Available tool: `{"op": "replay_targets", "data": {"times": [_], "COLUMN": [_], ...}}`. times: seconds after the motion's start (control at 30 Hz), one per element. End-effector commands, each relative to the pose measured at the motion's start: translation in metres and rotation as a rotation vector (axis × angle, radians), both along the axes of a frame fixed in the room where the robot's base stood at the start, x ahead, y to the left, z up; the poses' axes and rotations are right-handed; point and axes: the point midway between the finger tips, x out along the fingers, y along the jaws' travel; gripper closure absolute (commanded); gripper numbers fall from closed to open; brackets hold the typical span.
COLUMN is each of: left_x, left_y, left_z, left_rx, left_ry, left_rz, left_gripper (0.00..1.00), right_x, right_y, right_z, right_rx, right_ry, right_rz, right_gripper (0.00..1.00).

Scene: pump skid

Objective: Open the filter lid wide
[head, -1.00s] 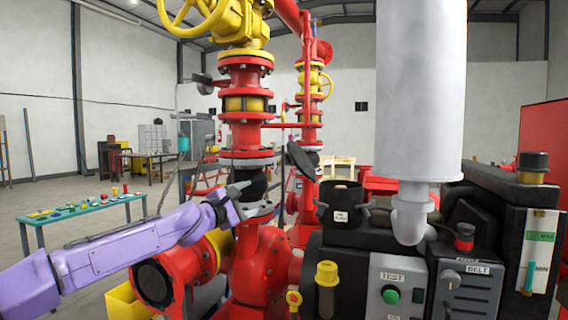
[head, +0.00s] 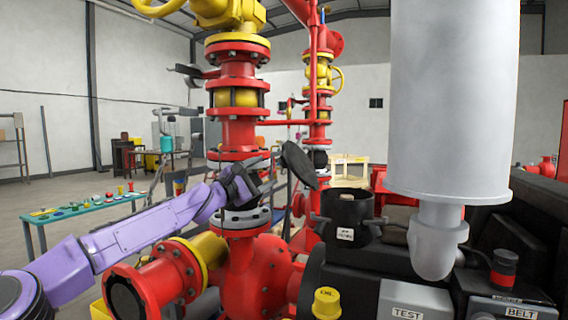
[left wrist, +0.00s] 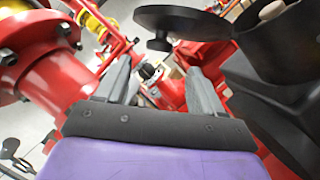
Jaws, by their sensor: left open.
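The filter lid (head: 299,165) is a dark round disc, tilted up steeply and swung to the left of the black filter housing (head: 347,212). The housing's round mouth is uncovered. In the left wrist view the lid (left wrist: 185,20) is at the top, with a small knob on a stem, and the housing (left wrist: 280,50) is at the upper right. My left gripper (head: 272,172) is open and empty, just left of the lid and apart from it. In the left wrist view its fingers (left wrist: 158,70) are spread below the lid. My right gripper is not in view.
Red flanged pipework (head: 238,120) rises close behind my left gripper. A big grey cylinder (head: 450,100) stands right of the housing. A yellow cap (head: 327,303) and the TEST panel (head: 405,302) are in front. A teal table (head: 85,210) stands at the back left.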

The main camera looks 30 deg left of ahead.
Motion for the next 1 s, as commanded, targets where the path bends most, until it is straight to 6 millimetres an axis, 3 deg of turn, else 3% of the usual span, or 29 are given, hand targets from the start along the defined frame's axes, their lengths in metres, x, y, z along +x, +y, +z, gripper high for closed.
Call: {"op": "replay_targets", "data": {"times": [0.1, 0.3, 0.47, 0.7, 0.77, 0.9, 0.93, 1.0], "left_x": [0.028, 0.063, 0.075, 0.076, 0.076, 0.076, 0.076, 0.076], "left_y": [-0.007, -0.017, -0.021, -0.022, -0.022, -0.022, -0.022, -0.022], "left_z": [0.009, 0.020, 0.019, 0.017, 0.017, 0.017, 0.017, 0.017], "left_rx": [0.003, 0.001, 0.000, 0.000, 0.000, 0.000, 0.000, 0.000], "left_ry": [0.005, 0.003, 0.001, 0.000, 0.000, 0.000, 0.000, 0.001], "left_rz": [0.003, 0.003, 0.000, -0.001, -0.001, -0.001, -0.001, -0.001], "left_gripper": [0.32, 0.32, 0.32, 0.32, 0.48, 0.94, 1.00, 1.00], "right_x": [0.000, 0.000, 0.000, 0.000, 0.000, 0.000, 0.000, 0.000], "right_y": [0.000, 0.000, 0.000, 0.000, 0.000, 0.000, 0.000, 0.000], "right_z": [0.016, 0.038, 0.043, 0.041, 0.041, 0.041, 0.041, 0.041], "right_rx": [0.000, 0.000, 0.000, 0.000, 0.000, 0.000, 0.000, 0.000], "right_ry": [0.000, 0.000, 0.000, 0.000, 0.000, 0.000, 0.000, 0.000], "right_rz": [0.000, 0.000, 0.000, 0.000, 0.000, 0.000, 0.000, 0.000], "right_gripper": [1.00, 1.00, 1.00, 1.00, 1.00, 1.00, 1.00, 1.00]}}
